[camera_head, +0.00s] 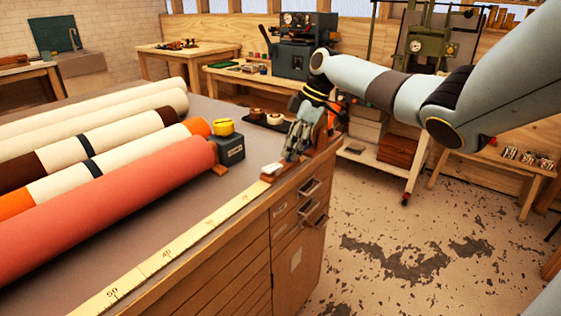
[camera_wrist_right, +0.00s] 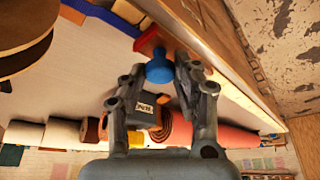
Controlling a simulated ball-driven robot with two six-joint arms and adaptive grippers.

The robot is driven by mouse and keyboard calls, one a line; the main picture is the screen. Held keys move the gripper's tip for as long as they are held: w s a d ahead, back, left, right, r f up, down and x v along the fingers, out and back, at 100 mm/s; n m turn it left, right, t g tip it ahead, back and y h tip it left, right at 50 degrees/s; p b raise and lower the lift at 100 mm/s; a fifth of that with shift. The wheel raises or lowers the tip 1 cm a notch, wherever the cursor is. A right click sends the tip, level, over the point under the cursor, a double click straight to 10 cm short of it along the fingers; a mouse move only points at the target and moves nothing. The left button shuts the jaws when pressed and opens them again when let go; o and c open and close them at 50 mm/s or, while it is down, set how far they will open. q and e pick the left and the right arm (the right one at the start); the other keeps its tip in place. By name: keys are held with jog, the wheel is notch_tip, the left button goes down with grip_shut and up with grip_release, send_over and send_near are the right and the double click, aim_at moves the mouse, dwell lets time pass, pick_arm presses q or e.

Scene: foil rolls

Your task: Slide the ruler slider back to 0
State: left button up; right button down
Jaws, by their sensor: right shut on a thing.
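The yellow ruler (camera_head: 165,252) runs along the table's right edge, its numbers falling from 50 to 40 toward the far end. My right gripper (camera_head: 292,154) is low over the far end of this edge. In the right wrist view my right gripper (camera_wrist_right: 160,75) is shut on a blue knob (camera_wrist_right: 160,68), which I take to be the slider's. A red block (camera_wrist_right: 148,40) lies just beyond the knob. The gripper hides the knob in the head view, and I cannot read the scale there. My left gripper is not in view.
Several long rolls, including a red roll (camera_head: 110,205), lie left of the ruler. A dark box (camera_head: 231,150) with a yellow top stands near the gripper. A small white piece (camera_head: 272,169) lies by the ruler. Open floor (camera_head: 420,240) lies to the right.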

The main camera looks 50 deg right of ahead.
jog(key=shift+w+d, duration=0.1)
jog(key=shift+d, duration=0.55)
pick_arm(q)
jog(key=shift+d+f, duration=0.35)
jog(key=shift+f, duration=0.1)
pick_arm(e)
jog(key=shift+r, duration=0.1)
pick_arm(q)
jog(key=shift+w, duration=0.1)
pick_arm(e)
jog(key=c, duration=1.4)
grip_release()
jog(key=shift+d, duration=0.1)
jog(key=o, duration=0.4)
jog(key=shift+d, duration=0.1)
jog(key=v, duration=1.2)
